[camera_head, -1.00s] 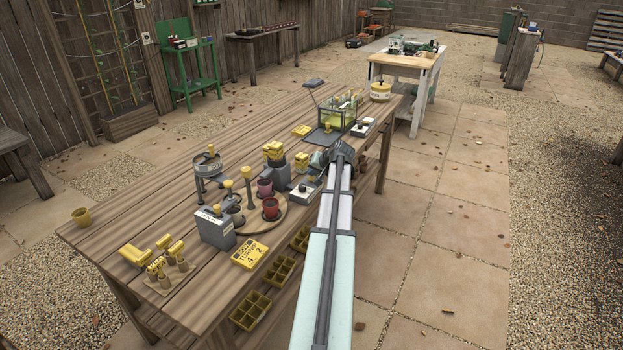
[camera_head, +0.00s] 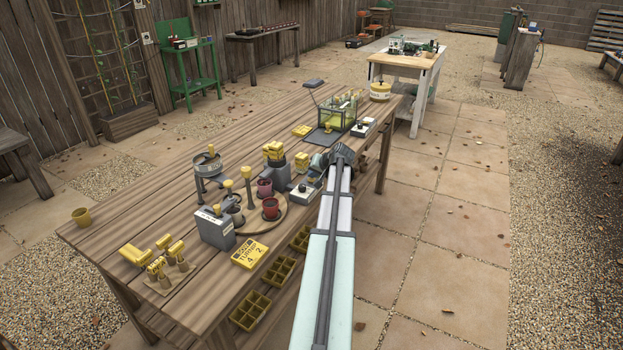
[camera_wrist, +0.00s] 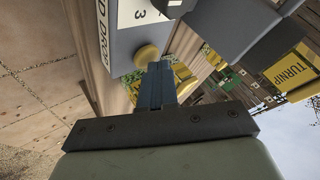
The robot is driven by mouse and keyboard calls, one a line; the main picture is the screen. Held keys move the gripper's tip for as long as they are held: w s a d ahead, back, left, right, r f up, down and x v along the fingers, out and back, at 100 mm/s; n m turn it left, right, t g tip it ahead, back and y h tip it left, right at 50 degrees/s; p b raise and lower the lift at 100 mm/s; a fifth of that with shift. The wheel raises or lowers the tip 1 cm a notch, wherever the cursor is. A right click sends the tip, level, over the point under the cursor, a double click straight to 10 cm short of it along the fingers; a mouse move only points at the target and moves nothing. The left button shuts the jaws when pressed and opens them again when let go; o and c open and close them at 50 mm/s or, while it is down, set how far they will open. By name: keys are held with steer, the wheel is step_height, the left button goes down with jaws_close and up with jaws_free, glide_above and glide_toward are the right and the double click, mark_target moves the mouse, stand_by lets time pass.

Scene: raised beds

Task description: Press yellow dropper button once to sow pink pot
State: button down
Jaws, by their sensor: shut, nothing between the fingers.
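The pink pot (camera_head: 264,187) stands on a round wooden turntable (camera_head: 262,226), beside a red pot (camera_head: 270,206) and a grey pot (camera_head: 236,213). A dark dropper (camera_head: 275,178) with a yellow top stands just behind the pink pot. My gripper (camera_head: 314,171) is to the right of that dropper, small and partly hidden by my wrist. In the wrist view my gripper (camera_wrist: 160,68) is shut and empty, its tips overlapping the lower right of a round yellow button (camera_wrist: 146,53) on a grey box (camera_wrist: 125,40) with a white label. I cannot tell whether they touch.
A white pad (camera_head: 303,193) lies below my gripper. A glass case (camera_head: 338,112) stands farther back.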

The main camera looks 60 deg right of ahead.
mark_target(314, 180)
steer(key=shift+r, duration=0.95)
steer(key=shift+r, duration=2.5)
